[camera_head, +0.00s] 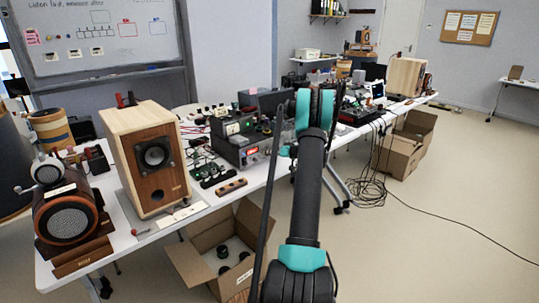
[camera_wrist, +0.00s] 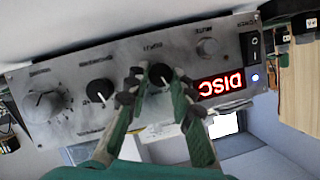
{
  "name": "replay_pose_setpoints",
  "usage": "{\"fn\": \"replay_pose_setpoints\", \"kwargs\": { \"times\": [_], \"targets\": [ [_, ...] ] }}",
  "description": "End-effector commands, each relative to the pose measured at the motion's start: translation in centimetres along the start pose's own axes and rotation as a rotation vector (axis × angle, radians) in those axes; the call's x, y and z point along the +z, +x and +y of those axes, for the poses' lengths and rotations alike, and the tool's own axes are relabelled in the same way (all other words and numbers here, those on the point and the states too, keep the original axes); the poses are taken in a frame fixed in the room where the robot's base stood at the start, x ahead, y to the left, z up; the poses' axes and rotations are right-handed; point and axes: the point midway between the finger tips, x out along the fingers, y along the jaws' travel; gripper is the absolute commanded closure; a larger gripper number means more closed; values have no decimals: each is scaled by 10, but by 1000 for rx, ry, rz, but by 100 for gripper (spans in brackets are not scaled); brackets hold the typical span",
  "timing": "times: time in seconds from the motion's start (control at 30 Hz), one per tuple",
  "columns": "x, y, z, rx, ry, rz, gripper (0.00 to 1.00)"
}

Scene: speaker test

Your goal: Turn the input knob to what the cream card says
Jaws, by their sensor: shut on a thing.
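The amplifier's front panel (camera_wrist: 70,108) is grey metal and appears upside down in the wrist view. The input knob (camera_wrist: 160,75) is small and black with a pale pointer line, under an upside-down label that looks like INPUT. My gripper (camera_wrist: 157,82) has its two fingers shut on this knob, one on each side. In the head view, the amplifier (camera_head: 240,146) is on the table; my arm hides my fingertips there. A pale card (camera_head: 184,213) lies before the speaker; its text and whether it is the cream card cannot be told.
A wooden speaker (camera_head: 125,150) stands left of the amplifier. An open box (camera_head: 205,262) and coiled cables (camera_head: 365,192) are on the floor.

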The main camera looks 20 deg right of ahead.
Motion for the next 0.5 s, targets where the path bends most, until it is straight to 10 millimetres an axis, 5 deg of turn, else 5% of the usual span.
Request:
{"fn": "replay_pose_setpoints", "kwargs": {
  "times": [0.5],
  "targets": [
    [2,0,6,-187,451,0,100]
  ]
}}
